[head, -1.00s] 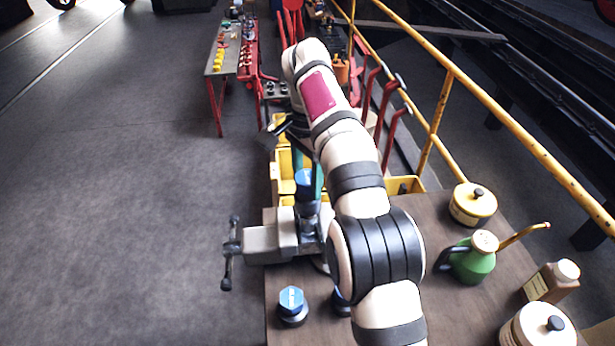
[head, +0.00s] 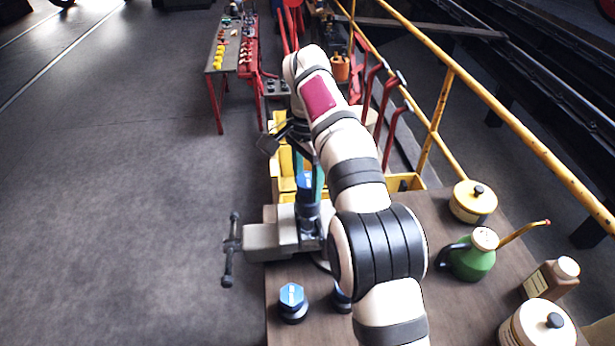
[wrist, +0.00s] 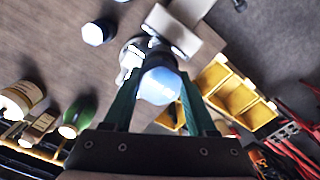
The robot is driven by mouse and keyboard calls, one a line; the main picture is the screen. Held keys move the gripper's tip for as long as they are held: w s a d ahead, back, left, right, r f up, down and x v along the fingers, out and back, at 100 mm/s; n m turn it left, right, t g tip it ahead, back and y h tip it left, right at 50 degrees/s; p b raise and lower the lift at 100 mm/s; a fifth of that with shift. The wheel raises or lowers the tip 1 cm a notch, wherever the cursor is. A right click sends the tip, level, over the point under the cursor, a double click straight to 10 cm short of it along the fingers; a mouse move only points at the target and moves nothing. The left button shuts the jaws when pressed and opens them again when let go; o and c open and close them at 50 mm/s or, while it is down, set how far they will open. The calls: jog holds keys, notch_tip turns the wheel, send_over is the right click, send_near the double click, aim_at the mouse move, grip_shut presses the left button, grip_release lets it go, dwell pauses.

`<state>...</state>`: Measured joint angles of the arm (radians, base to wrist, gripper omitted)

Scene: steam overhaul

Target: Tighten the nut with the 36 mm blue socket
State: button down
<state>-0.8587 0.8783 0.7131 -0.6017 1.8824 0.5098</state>
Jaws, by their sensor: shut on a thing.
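A blue-topped socket (head: 306,182) with a dark lower body stands upright over the grey vise (head: 268,240). It also shows in the wrist view (wrist: 160,86), between my gripper's two green fingers (wrist: 160,100). My gripper (head: 308,168) is shut on this socket from above; in the head view a green finger shows beside it. The nut is hidden, and any size marking is too small to read. Two other blue-topped sockets stand on the bench: one in front of the vise (head: 291,299), one partly behind my arm (head: 341,295).
Yellow bins (head: 405,183) sit beyond the vise. A yellow railing (head: 520,135) runs alongside. The left floor is clear.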

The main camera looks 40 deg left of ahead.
jog(key=shift+f, duration=1.05)
jog(key=c, duration=0.9)
grip_release()
jog(key=shift+c, duration=0.2)
grip_shut()
jog(key=m, duration=0.4)
jog(key=shift+m, duration=0.3)
